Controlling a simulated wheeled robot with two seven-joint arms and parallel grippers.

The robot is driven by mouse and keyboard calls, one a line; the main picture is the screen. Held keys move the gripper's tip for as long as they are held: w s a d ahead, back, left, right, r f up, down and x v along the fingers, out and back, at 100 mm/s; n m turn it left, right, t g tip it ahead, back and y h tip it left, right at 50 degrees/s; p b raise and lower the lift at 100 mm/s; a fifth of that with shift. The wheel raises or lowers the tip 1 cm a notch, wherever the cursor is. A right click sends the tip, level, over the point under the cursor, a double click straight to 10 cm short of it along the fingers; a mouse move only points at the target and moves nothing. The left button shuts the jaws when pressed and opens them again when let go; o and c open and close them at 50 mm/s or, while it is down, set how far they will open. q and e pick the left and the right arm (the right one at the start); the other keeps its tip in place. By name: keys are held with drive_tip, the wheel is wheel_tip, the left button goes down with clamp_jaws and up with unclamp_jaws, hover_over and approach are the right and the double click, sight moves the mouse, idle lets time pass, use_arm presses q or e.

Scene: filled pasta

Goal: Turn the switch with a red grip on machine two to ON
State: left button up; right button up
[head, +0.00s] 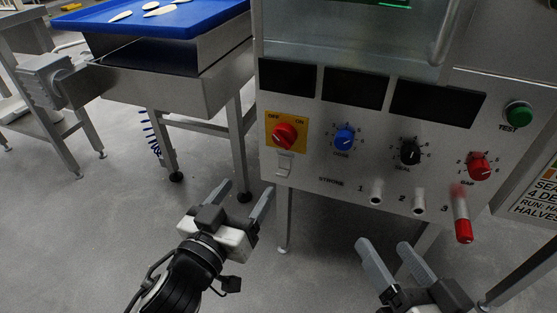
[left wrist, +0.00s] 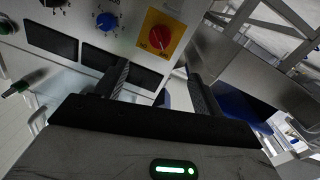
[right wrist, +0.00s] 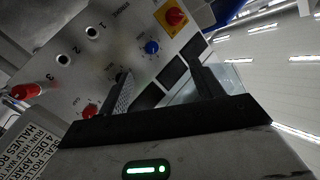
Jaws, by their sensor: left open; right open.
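The red-gripped rotary switch (head: 284,135) sits on a yellow plate (head: 272,121) marked OFF and ON, at the left of the steel machine's front panel. It also shows in the left wrist view (left wrist: 159,37) and the right wrist view (right wrist: 175,17). I cannot clearly tell which mark its grip points to. My left gripper (head: 243,194) is open and empty, below and left of the switch, apart from it. My right gripper (head: 385,246) is open and empty, below the panel's numbered row, away from the switch.
The panel also bears a blue knob (head: 344,138), a black knob (head: 410,152), a red knob (head: 480,166), a green TEST button (head: 519,115) and a red-tipped cylinder (head: 464,231) by number 3. A metal hasp (head: 285,163) hangs under the switch. A blue tray (head: 160,22) stands left.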

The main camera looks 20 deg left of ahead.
use_arm(q)
approach(280, 141)
drive_tip(key=w, duration=0.4)
drive_tip(key=w+b, duration=0.1)
drive_tip(key=w, duration=0.1)
drive_tip(key=w+b, duration=0.1)
drive_tip(key=w, duration=0.1)
drive_tip(key=shift+d, duration=0.4)
drive_tip(key=shift+w, duration=0.75)
use_arm(e)
drive_tip(key=shift+w+d+r+n+t+y, duration=0.1)
drive_tip(key=shift+w+r+n+t+y, duration=0.25)
drive_tip(key=shift+r+t, duration=0.3)
drive_tip(key=shift+w+d+r+n+t+y, duration=0.15)
drive_tip(key=shift+w+r+n+t, duration=0.25)
drive_tip(key=shift+r, duration=0.45)
use_arm(q)
drive_tip(key=c, duration=1)
